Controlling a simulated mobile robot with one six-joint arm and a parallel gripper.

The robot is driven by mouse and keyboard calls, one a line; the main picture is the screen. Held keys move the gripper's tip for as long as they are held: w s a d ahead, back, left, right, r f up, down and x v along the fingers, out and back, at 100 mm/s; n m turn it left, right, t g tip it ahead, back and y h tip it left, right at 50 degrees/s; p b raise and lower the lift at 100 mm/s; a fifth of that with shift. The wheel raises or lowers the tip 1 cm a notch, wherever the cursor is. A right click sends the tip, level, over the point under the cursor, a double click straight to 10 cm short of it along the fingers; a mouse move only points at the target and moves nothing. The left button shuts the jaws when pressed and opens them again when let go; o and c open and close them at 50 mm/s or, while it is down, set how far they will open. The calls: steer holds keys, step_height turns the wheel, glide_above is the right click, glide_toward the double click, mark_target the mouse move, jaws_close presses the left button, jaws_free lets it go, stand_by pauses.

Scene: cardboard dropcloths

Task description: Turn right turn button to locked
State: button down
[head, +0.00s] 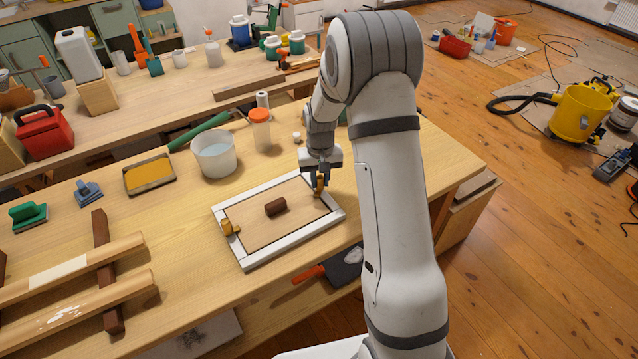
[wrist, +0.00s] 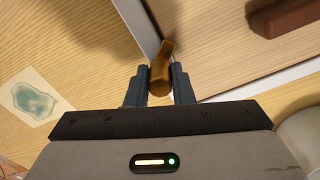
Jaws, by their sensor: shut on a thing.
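The right turn button (head: 319,186) is a small brass-coloured piece at the right side of a white frame (head: 285,248) with a wooden panel (head: 254,220). My gripper (head: 319,178) reaches down from above and is shut on this button. In the wrist view, the button (wrist: 160,70) sits between the two dark fingers of my gripper (wrist: 159,88), its upper end slanting right towards the panel. The left turn button (head: 230,227) is brass too and sits on the frame's left side. A dark brown handle (head: 276,206) is on the panel.
A white bucket (head: 214,156) and an orange-lidded jar (head: 260,130) stand behind the frame. A yellow tray (head: 149,174) lies farther left. A scraper-like tool with an orange handle (head: 308,274) lies at the front edge.

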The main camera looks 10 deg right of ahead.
mark_target(320, 177)
steer(key=m+b, duration=0.1)
steer(key=m, duration=0.3)
steer(key=shift+m+b, duration=0.3)
steer(key=shift+b, duration=0.05)
steer(key=shift+m+b, duration=0.5)
steer(key=shift+m, duration=1.3)
steer(key=c, duration=1.3)
jaws_free()
steer(key=shift+o, duration=0.2)
step_height(320, 177, up, 8)
steer(key=shift+f, duration=0.1)
